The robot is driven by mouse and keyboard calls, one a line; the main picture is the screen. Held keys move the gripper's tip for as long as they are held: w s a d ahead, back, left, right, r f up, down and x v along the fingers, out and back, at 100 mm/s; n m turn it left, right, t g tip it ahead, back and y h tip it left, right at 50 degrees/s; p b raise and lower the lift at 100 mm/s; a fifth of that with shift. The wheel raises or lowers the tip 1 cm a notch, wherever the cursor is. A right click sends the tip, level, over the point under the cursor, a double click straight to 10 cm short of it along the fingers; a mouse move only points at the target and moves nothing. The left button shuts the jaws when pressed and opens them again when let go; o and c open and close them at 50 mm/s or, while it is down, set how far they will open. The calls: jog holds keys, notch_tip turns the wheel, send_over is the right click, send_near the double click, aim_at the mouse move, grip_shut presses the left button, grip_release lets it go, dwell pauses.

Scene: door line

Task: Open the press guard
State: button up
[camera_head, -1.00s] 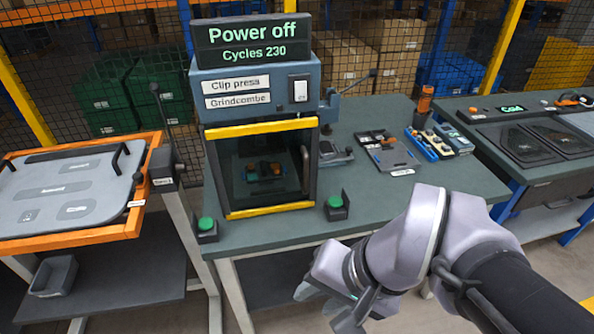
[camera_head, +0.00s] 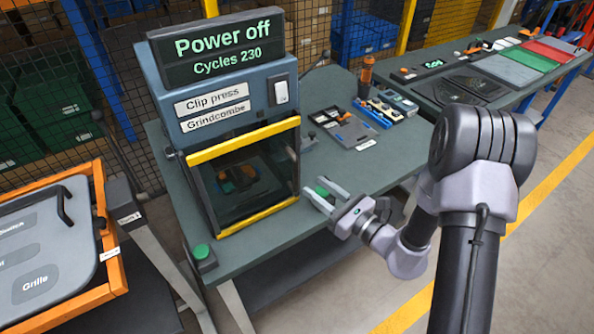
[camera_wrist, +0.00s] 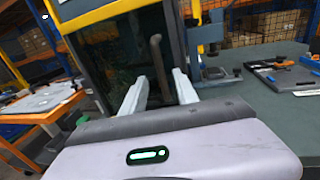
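The clip press guard (camera_head: 243,178) is a dark see-through panel with yellow bars at its top and bottom, on the front of the blue-grey press. It looks closed. A dark upright handle (camera_wrist: 157,62) stands on the guard's right side in the wrist view. My gripper (camera_head: 314,190) is at the lower right front corner of the press. In the wrist view my gripper (camera_wrist: 161,76) is open, its two pale fingers apart. The handle appears between the fingers, beyond their tips or just at them; contact cannot be told. The sign (camera_head: 220,45) reads "Power off, Cycles 230".
A green button (camera_head: 202,254) sits at the press's left front; another green one (camera_head: 322,190) is partly behind my gripper. A rocker switch (camera_head: 281,92) is on the press. An orange-framed panel (camera_head: 60,245) stands left. A tool tray (camera_head: 345,128) lies on the bench at right.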

send_over(296, 190)
jog(key=shift+w, duration=0.4)
grip_shut()
dwell(1.2)
